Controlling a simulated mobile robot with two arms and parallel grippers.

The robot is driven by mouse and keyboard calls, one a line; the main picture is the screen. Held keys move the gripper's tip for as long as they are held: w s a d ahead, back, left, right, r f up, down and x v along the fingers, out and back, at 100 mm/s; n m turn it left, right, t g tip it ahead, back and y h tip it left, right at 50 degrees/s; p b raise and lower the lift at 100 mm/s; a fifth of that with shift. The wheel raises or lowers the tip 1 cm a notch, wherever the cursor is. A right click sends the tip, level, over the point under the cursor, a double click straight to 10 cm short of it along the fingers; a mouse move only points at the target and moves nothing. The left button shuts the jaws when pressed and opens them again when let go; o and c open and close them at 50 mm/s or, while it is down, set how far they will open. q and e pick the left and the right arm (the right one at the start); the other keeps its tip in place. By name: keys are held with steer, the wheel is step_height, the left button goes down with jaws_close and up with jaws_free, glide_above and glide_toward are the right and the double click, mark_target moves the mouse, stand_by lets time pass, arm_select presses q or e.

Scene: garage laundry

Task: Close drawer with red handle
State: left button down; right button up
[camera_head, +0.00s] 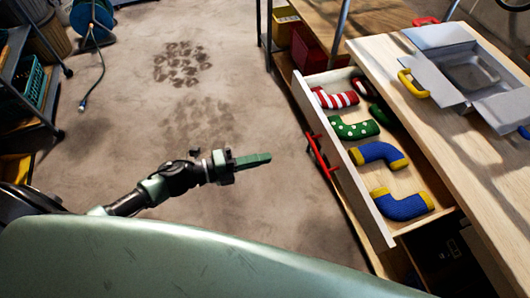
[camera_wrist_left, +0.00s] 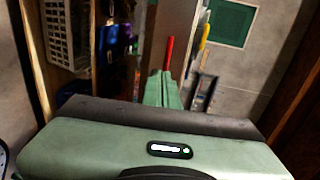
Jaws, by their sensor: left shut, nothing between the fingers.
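The drawer (camera_head: 335,165) with the red handle (camera_head: 320,156) stands open at the right in the head view, pulled out from under a wooden worktop. Several socks lie in it: red-striped (camera_head: 335,98), green dotted (camera_head: 354,127) and blue-yellow ones (camera_head: 402,205). My left gripper (camera_head: 268,159) is shut and empty, to the left of the red handle and apart from it in the picture. In the left wrist view its green fingers (camera_wrist_left: 162,90) are together, with a red bar behind their tips that looks like the handle (camera_wrist_left: 168,52). My right gripper is not in view.
The wooden worktop (camera_head: 440,125) carries a grey open box (camera_head: 465,70) with a yellow handle. Yellow and red bins (camera_head: 287,27) stand behind the drawer. A shelf with a teal crate (camera_head: 30,85) and a blue reel (camera_head: 92,15) are at left.

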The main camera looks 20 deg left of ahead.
arm_select(q)
steer(key=r+p+x, duration=0.1)
steer(key=p+x, duration=0.1)
steer(key=x, duration=0.9)
steer(key=shift+w+d, duration=0.2)
steer(key=shift+w, duration=0.05)
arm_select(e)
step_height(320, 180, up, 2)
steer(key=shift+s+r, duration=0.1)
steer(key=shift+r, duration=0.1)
